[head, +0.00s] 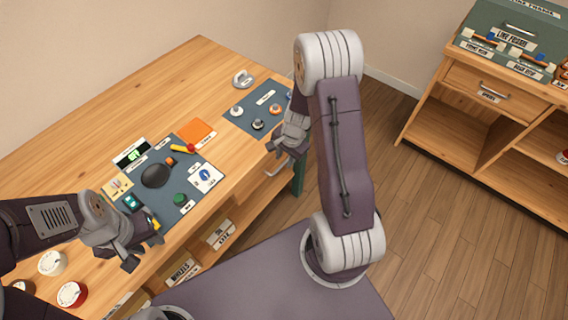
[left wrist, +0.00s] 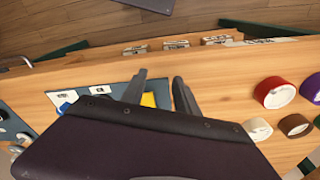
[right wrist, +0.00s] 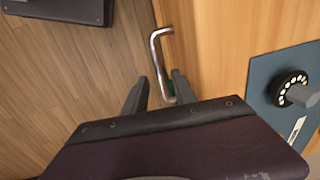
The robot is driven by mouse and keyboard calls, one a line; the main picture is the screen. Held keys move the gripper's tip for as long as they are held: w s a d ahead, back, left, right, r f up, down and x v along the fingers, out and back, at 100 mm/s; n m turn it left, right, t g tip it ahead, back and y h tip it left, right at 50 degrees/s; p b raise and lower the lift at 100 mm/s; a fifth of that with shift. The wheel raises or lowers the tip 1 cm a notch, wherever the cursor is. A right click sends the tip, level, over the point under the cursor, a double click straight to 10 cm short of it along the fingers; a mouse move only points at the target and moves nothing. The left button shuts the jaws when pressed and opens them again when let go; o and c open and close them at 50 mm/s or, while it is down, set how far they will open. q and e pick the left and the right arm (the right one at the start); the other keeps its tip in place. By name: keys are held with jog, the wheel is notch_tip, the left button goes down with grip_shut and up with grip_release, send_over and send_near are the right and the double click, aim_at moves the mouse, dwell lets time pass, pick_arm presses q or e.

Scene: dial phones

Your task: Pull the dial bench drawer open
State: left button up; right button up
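The dial bench (head: 75,120) is a wooden table with a silver drawer handle (head: 278,168) on its front, near the right end. In the right wrist view the bar handle (right wrist: 156,45) lies just beyond my fingertips; no drawer gap shows. In the head view my right gripper (head: 280,145) hangs at the front edge and partly hides the drawer front. My left gripper (left wrist: 163,88) is open and empty above the bench's left part, over a blue-grey mat (head: 178,222).
A second wooden bench (head: 440,80) with its own drawer handle stands at the right. Dial parts sit on a mat (head: 238,122) near my right gripper. White and red round pots (head: 72,294) stand at the front left. Wooden floor (head: 430,220) is clear between the benches.

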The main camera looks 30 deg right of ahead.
jog(key=shift+w+a+f, duration=0.1)
jog(key=shift+a+f, duration=0.05)
jog(key=shift+f, duration=0.75)
grip_shut()
dwell(0.8)
